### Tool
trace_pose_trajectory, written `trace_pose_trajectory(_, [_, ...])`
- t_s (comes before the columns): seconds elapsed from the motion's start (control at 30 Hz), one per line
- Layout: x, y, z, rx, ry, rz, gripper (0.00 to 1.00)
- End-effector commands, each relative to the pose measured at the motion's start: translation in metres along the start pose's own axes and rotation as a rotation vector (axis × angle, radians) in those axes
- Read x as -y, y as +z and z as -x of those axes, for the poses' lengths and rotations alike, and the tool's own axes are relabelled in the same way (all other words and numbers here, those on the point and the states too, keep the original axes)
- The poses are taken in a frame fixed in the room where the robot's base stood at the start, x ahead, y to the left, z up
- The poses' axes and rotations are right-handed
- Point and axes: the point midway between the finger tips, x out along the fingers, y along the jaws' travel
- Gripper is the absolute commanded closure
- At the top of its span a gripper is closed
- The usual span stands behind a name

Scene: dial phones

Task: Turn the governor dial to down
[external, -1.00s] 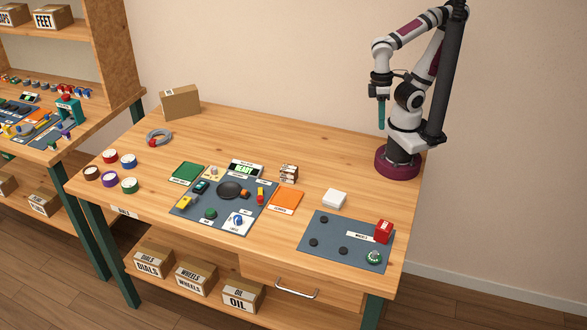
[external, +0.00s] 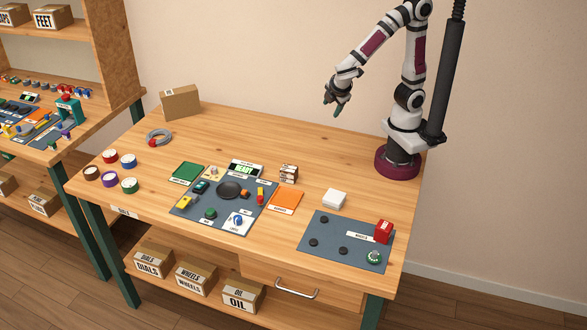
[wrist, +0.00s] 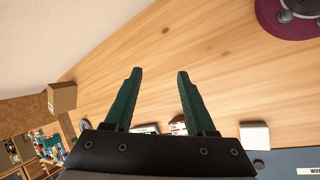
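A blue dial on a white plate (external: 237,221) sits at the front of the left grey mat (external: 257,213) in the external view. Its lettering is too small to read, so I cannot tell whether it is the governor dial or where it points. My gripper (external: 334,107) is in the air above the back of the table, well behind and to the right of that mat. In the wrist view the two green fingers of my gripper (wrist: 158,72) stand wide apart with nothing between them. The blue dial cannot be made out in the wrist view.
The left mat also holds a black round disc (external: 229,190), a yellow part (external: 186,202) and a READY display (external: 245,168). An orange card (external: 286,201), white block (external: 334,198) and red box (external: 383,231) are to the right. The table's back middle is clear.

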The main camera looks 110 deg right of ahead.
Motion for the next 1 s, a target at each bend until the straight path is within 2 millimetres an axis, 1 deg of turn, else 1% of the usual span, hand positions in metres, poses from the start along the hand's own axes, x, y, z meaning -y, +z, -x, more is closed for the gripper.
trace_pose_trajectory(0.03, [-0.029,-0.036,-0.015,0.028,0.167,0.219,0.38])
trace_pose_trajectory(0.07, [-0.046,-0.063,-0.021,0.035,0.278,0.369,0.38])
trace_pose_trajectory(0.1, [-0.063,-0.102,-0.029,0.046,0.419,0.573,0.38])
trace_pose_trajectory(0.13, [-0.069,-0.134,-0.035,0.052,0.517,0.724,0.38])
trace_pose_trajectory(0.17, [-0.071,-0.164,-0.042,0.057,0.607,0.87,0.38])
trace_pose_trajectory(0.2, [-0.068,-0.202,-0.05,0.059,0.717,1.05,0.38])
trace_pose_trajectory(0.27, [-0.052,-0.25,-0.062,0.057,0.853,1.283,0.38])
trace_pose_trajectory(0.3, [-0.039,-0.274,-0.069,0.053,0.925,1.407,0.38])
trace_pose_trajectory(0.33, [-0.03,-0.288,-0.074,0.049,0.969,1.483,0.38])
trace_pose_trajectory(0.4, [-0.013,-0.31,-0.082,0.041,1.039,1.603,0.38])
trace_pose_trajectory(0.43, [-0.009,-0.315,-0.084,0.039,1.058,1.634,0.38])
trace_pose_trajectory(0.5, [-0.006,-0.324,-0.089,0.036,1.079,1.665,0.38])
trace_pose_trajectory(0.53, [-0.008,-0.327,-0.091,0.036,1.08,1.667,0.38])
trace_pose_trajectory(0.63, [-0.021,-0.34,-0.105,0.037,1.078,1.663,0.38])
trace_pose_trajectory(0.9, [-0.063,-0.389,-0.153,0.036,1.077,1.66,0.38])
trace_pose_trajectory(1.0, [-0.073,-0.402,-0.165,0.035,1.077,1.662,0.38])
